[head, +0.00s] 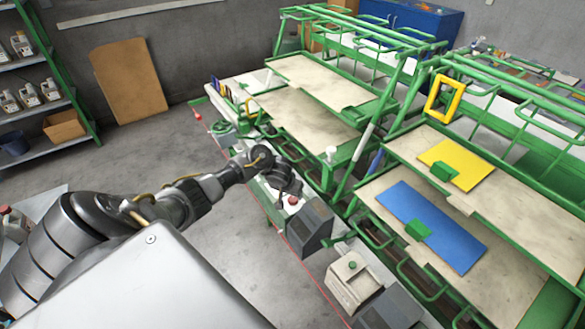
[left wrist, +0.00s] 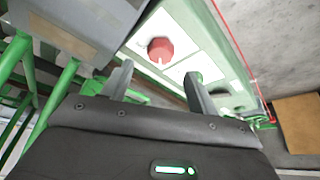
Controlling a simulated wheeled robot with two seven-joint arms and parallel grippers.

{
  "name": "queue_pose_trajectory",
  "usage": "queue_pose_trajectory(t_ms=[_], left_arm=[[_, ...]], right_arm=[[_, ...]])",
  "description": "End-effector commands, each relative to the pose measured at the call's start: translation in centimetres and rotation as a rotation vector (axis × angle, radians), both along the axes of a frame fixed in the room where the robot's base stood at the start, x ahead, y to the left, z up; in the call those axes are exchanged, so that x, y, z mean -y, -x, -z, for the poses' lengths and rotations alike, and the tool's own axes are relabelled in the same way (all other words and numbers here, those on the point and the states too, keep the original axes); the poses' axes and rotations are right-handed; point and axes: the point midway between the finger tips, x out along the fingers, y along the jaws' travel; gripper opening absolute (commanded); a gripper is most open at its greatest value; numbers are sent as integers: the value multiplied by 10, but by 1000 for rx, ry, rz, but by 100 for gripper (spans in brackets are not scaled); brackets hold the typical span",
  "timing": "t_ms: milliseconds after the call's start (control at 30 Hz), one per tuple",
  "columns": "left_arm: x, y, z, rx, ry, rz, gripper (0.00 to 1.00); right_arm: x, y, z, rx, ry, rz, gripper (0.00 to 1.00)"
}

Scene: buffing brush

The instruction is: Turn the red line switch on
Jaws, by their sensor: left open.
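The red line switch (left wrist: 160,49) is a round red knob with a small notch, set on a white plate on a pale green panel. In the head view the red switch (head: 292,200) is a small red spot beside my gripper. My left gripper (head: 288,187) reaches in from the left over the panel. In the left wrist view my left gripper (left wrist: 158,82) is open and empty, its two fingers apart. The knob appears just beyond the fingertips, between their lines; I cannot tell whether they touch it. My right gripper is not in view.
A dark grey box (head: 308,228) stands close to the switch, and a beige box with a green button (head: 352,278) is farther along. Green racks (head: 330,120) with boards line the right side. Open grey floor (head: 180,145) lies left of the line.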

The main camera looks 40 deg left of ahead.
Motion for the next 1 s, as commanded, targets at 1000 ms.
queue_pose_trajectory(t_ms=[1000], left_arm=[[-6, -21, 53, 1, -2, 1, 24]], right_arm=[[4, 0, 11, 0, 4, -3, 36]])
